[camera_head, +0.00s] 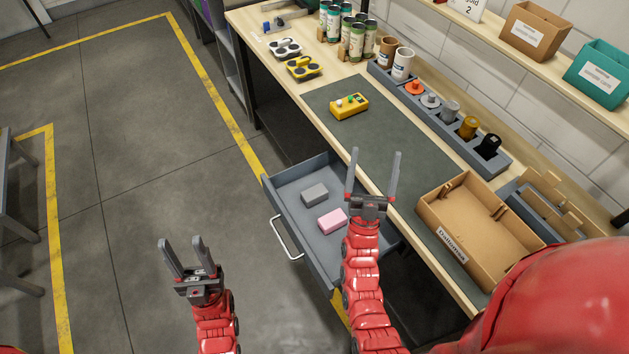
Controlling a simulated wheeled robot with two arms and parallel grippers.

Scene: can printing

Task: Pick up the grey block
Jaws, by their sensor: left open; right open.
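The grey block (314,193) lies in the open drawer (284,211) under the workbench, close to the drawer's back left part. A pink block (332,219) lies beside it, nearer to me, and the two are apart. My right gripper (372,176) is open and empty, to the right of the grey block, near the bench's front edge. My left gripper (186,247) is open and empty over the floor, to the left of and nearer than the drawer.
A yellow box with buttons (349,106) sits on the dark mat (395,136). A cardboard tray (469,221) stands at the bench's right end. A grey rack (438,112) of several parts runs along the back. The drawer's handle (285,238) sticks out; floor to its left is clear.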

